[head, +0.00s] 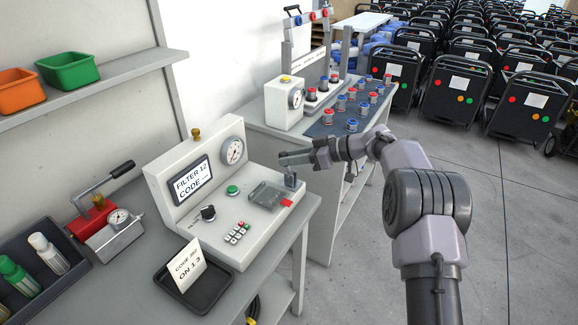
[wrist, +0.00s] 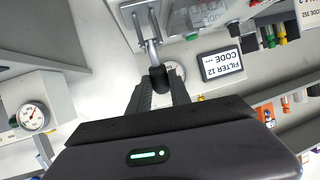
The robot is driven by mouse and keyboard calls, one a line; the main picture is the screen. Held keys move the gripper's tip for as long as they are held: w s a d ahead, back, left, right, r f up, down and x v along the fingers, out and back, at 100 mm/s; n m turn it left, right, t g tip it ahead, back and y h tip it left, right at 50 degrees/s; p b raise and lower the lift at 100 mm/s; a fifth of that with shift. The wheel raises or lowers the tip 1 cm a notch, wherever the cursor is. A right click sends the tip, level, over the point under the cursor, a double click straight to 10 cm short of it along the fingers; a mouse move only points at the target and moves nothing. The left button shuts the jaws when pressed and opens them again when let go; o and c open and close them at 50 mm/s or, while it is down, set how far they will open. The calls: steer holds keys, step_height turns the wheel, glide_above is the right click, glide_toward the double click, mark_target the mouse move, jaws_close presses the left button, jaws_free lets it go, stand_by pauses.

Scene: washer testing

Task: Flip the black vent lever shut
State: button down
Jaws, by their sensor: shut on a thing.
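The vent lever is a metal rod with a black knob (wrist: 158,77) at its end. It rises from a bracket at the right end of the grey test machine (head: 165,180), beside a clear-topped fixture (head: 268,194). My gripper (head: 290,158) is above that bracket in the head view. In the wrist view my gripper (wrist: 160,88) has its fingers closed around the black knob. The knob is partly hidden between the fingers. In the head view the lever's base (head: 290,179) shows just below my gripper, while the knob is hidden there.
The machine carries a screen (head: 191,180), a gauge (head: 232,150), a green button (head: 232,190) and a keypad. A black tray (head: 200,293) with a card stands in front. A second bench (head: 330,140) with several red and blue parts stands behind.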

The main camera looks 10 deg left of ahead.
steer(key=shift+s+d+y, duration=0.1)
steer(key=shift+d+y, duration=0.05)
steer(key=shift+y, duration=0.25)
steer(key=c, duration=1.2)
jaws_free()
steer(key=shift+d, duration=0.1)
steer(key=p+v, duration=0.4)
steer(key=v, duration=1.3)
steer(key=shift+p, duration=0.3)
steer(key=shift+s+d, duration=0.1)
steer(key=shift+s, duration=0.05)
